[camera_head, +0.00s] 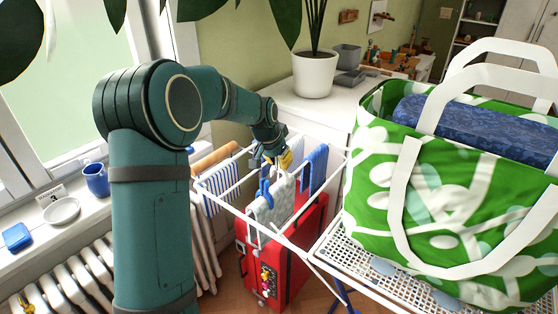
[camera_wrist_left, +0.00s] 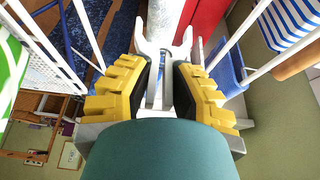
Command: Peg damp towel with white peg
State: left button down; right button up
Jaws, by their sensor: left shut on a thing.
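My left gripper (camera_head: 283,160), with yellow fingertips, is over the drying rack in the head view. In the left wrist view, the gripper (camera_wrist_left: 162,88) is shut on a white peg (camera_wrist_left: 148,62), whose prongs point away from the wrist. The pale towel also shows beyond the peg in the wrist view (camera_wrist_left: 165,18). I cannot tell whether the peg's prongs straddle it. My right gripper is not in view.
The white drying rack (camera_head: 226,205) also carries a striped towel (camera_head: 219,187) and a blue cloth (camera_head: 314,170). A red suitcase (camera_head: 262,262) stands below. A large green-and-white bag (camera_head: 440,195) is close on the right. A potted plant (camera_head: 315,75) stands behind.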

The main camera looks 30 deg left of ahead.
aim_at(278, 169)
pick_arm(q)
jog(key=shift+f+b, duration=1.45)
jog(key=shift+f, duration=0.75)
dwell(0.5)
jog(key=c, duration=0.8)
grip_release()
jog(key=shift+c, duration=0.2)
jog(key=v, duration=1.2)
